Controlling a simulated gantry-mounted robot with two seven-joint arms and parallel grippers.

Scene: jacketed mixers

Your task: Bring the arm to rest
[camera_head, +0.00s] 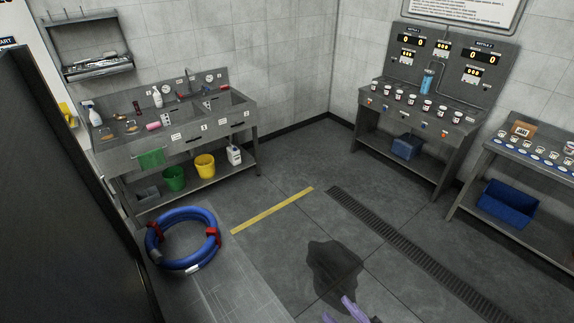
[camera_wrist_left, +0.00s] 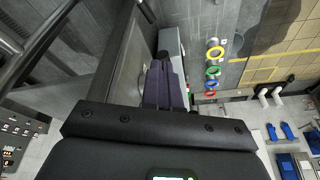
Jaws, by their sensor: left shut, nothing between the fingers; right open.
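My right gripper (camera_head: 342,311) shows only at the bottom edge of the head view. Its two purple fingertips stand apart with nothing between them, over the grey floor near a dark wet patch. My left gripper (camera_wrist_left: 164,84) is out of the head view but shows in the left wrist view. Its dark purple fingers are together and empty. The rest of my right arm is hidden below the frame.
A coiled blue hose (camera_head: 183,238) lies on a grey surface at lower left. A steel sink bench (camera_head: 185,140) stands behind it. A control bench (camera_head: 415,115) and a side table (camera_head: 530,150) stand at right. A floor drain (camera_head: 410,245) crosses open floor.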

